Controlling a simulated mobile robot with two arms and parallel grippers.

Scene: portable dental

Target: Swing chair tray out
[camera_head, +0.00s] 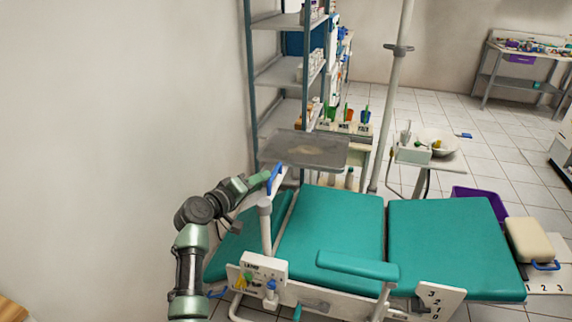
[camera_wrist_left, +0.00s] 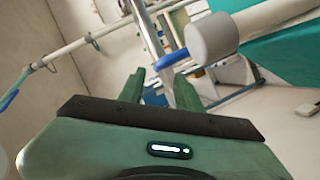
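The chair tray (camera_head: 318,150) is a grey see-through plate above the upper end of the teal dental chair (camera_head: 332,225). Its arm carries a blue handle (camera_head: 275,179) and meets an upright white post with a grey cap (camera_head: 264,206). My left gripper (camera_head: 267,177) is right beside the blue handle. In the left wrist view my left gripper (camera_wrist_left: 160,84) has its two green fingers apart, with a metal bar running between or behind them. There the blue handle (camera_wrist_left: 173,61) lies just beyond the fingertips, beside the grey cap (camera_wrist_left: 213,38). Contact is unclear. My right gripper is out of view.
A metal shelf (camera_head: 280,72) stands behind the tray, with a rack of colored bottles (camera_head: 344,128) to its right. A pole (camera_head: 394,90) and a side stand with a basin (camera_head: 437,142) are behind the chair. A bare wall (camera_head: 110,120) is on the left.

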